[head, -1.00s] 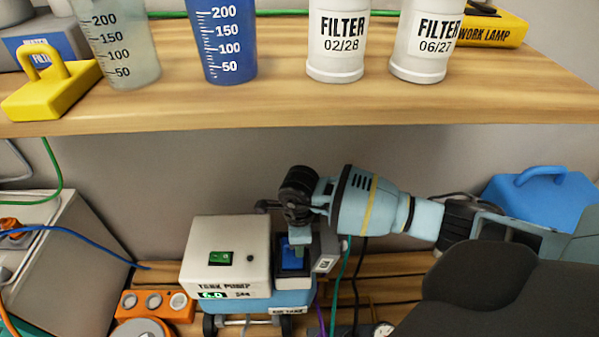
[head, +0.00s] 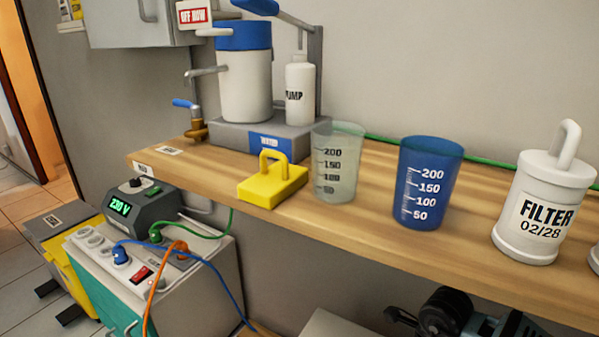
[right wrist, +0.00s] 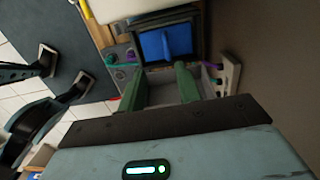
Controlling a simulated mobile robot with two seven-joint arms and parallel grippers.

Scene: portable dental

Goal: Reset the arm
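My right arm (head: 450,318) shows only in part at the bottom right edge of the head view, below the shelf; its fingertips are out of that view. In the right wrist view my right gripper (right wrist: 160,82) has two green fingers standing apart with nothing between them. A dark-framed blue panel (right wrist: 167,43) lies just beyond the fingertips; I cannot tell whether they touch it. My left gripper is not seen in the head view.
The wooden shelf (head: 375,230) holds a yellow handled block (head: 272,187), a clear beaker (head: 337,165), a blue beaker (head: 426,185), a filter canister (head: 540,215) and a white pump unit (head: 243,88). A power unit (head: 143,212) with cables stands lower left.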

